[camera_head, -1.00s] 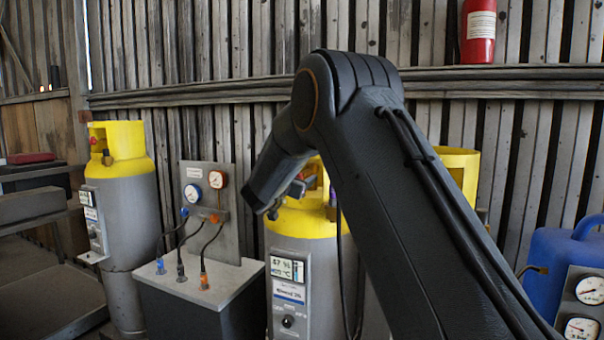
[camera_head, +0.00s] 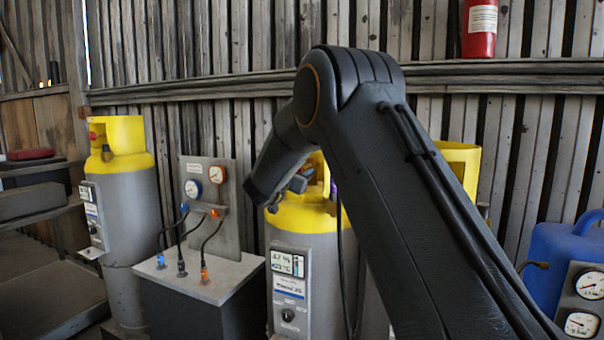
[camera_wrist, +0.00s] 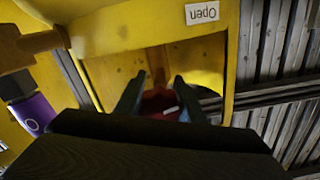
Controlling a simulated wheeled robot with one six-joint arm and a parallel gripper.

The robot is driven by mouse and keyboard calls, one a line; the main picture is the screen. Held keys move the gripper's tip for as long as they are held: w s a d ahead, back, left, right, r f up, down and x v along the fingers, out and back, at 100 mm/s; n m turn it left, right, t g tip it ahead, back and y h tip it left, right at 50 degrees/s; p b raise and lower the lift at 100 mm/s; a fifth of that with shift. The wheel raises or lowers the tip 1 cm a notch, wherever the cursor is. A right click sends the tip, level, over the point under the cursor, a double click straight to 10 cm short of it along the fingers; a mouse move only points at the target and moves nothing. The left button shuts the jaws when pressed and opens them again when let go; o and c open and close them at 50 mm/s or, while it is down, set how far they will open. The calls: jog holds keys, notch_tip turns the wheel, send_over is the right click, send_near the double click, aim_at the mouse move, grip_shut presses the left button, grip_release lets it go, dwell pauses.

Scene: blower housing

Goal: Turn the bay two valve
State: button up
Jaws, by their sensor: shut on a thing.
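The bay two valve shows as a dark red knob (camera_wrist: 160,103) with a white mark in the wrist view, inside the yellow collar (camera_wrist: 140,30) of a cylinder. My gripper (camera_wrist: 160,90) is shut on this red knob, one dark finger on each side; the palm hides its lower part. In the head view, my arm reaches the top of the middle grey and yellow cylinder (camera_head: 302,245). My arm hides the knob and fingertips there. An "Open" label (camera_wrist: 202,12) sits on the collar.
A brass fitting (camera_wrist: 35,42) and a purple cap (camera_wrist: 33,115) lie left of the fingers. Another cylinder (camera_head: 123,210) stands at left, beside a gauge panel (camera_head: 208,200) with hoses. A blue tank (camera_head: 565,262) stands at right. The plank wall is behind.

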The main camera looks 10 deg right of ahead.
jog(key=m+b, duration=0.5)
jog(key=b, duration=0.1)
jog(key=shift+f+m, duration=0.15)
jog(key=shift+m, duration=0.25)
jog(key=m+b, duration=0.5)
jog(key=b, duration=0.1)
jog(key=shift+a, duration=0.1)
jog(key=m+b, duration=0.5)
jog(key=b, duration=0.1)
jog(key=shift+m+b, duration=0.4)
jog(key=m+b, duration=0.4)
jog(key=shift+r+m+b, duration=0.2)
jog(key=shift+m+b, duration=0.1)
jog(key=shift+b, duration=0.15)
jog(key=o, duration=1)
jog(key=shift+o, duration=0.2)
jog(key=v, duration=0.7)
jog(key=shift+s+a+b, duration=0.2)
jog(key=shift+s+b, duration=0.1)
jog(key=shift+b, duration=0.1)
jog(key=shift+a, duration=0.1)
